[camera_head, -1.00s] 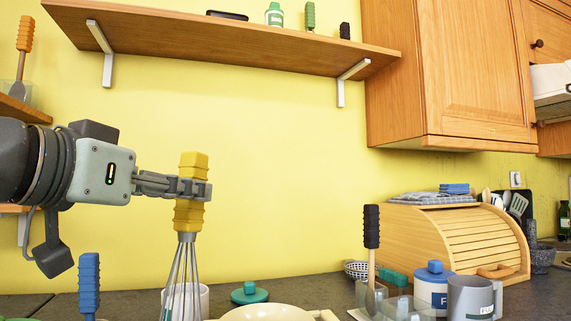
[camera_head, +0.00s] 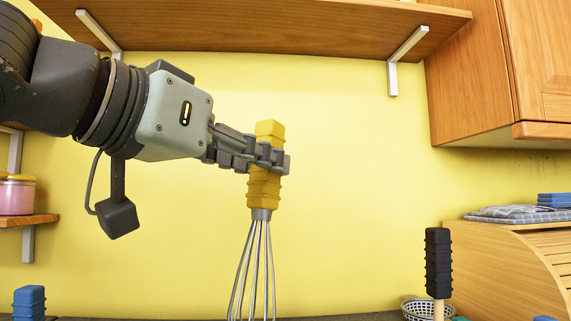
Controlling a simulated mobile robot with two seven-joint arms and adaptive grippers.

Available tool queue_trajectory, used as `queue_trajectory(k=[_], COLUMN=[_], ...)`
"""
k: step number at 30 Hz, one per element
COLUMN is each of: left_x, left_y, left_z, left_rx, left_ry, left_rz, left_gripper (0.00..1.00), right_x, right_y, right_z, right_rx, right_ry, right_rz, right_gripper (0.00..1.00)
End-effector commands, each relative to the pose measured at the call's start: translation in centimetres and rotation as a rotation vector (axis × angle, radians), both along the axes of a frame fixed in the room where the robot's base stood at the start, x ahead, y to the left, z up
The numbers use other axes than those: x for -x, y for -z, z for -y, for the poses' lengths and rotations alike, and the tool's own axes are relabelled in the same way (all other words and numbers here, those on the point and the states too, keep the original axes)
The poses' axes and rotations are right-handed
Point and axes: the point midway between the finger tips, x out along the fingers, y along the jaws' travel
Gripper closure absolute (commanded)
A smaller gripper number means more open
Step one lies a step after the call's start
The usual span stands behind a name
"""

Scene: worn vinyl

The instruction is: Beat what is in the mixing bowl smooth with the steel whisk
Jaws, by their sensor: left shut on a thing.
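The steel whisk (camera_head: 258,262) has a yellow ribbed handle and thin wire loops. My left gripper (camera_head: 268,160) comes in from the left and is shut around the yellow handle. The whisk hangs nearly upright, loops down, in front of the yellow wall. The lower ends of its wires run out of the bottom of the picture. The mixing bowl and what is in it are out of view. My right gripper is not in view.
A wooden shelf (camera_head: 270,24) on white brackets runs above the arm. A wooden cabinet (camera_head: 490,80) stands at the upper right, a roll-top bread box (camera_head: 500,265) below it. A black-handled tool (camera_head: 438,262) stands upright at lower right; a blue handle (camera_head: 29,302) shows at lower left.

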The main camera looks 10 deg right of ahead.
Motion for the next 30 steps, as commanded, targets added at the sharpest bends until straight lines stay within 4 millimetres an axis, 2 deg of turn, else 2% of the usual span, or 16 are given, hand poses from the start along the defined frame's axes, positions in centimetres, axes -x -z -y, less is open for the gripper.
queue_trajectory(k=[8,16,27,30], left_x=[0.2,0.2,0.2,0.2], left_y=[-0.2,0.0,2.2,2.6], left_z=[0.0,-0.1,-0.1,-0.1], left_rx=[0.000,0.000,0.000,0.000], left_ry=[-0.002,-0.002,-0.002,-0.002], left_rz=[0.000,0.000,0.000,0.000], left_gripper=[1.00,1.00,1.00,1.00], right_x=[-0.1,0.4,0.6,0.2], right_y=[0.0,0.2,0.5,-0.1], right_z=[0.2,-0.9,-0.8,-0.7], right_rx=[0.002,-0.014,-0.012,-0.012], right_ry=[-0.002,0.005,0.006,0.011], right_rz=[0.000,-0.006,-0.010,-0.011], right_gripper=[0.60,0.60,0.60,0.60])
